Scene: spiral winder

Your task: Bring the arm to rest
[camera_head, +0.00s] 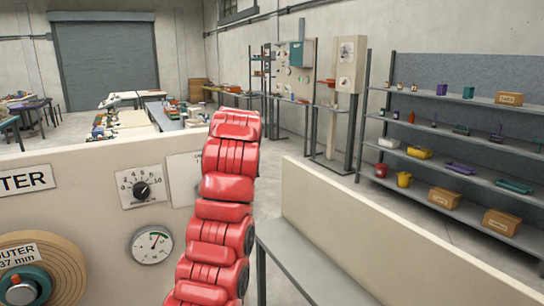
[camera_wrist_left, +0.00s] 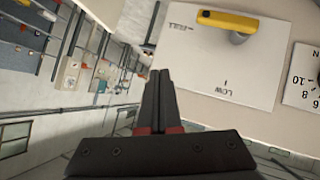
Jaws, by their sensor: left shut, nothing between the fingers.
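My red arm (camera_head: 228,180) rises through the middle of the head view, in front of a cream machine panel (camera_head: 85,205). Its gripper does not show there. In the left wrist view my left gripper (camera_wrist_left: 159,76) is shut and empty, its two dark fingers together. Beside the fingertips, to the right, is a white plate (camera_wrist_left: 205,75) marked LOW, with a yellow lever handle (camera_wrist_left: 228,20) on it. The fingers look clear of the handle; the exact distance to the plate is hard to tell. My right gripper is not in view.
The panel carries a black knob (camera_head: 141,190), a round gauge (camera_head: 152,245) and a wooden-looking spool (camera_head: 60,265) at lower left. A low cream wall (camera_head: 370,225) and grey bench (camera_head: 305,265) stand right of my arm. Loaded shelves (camera_head: 455,165) stand farther right.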

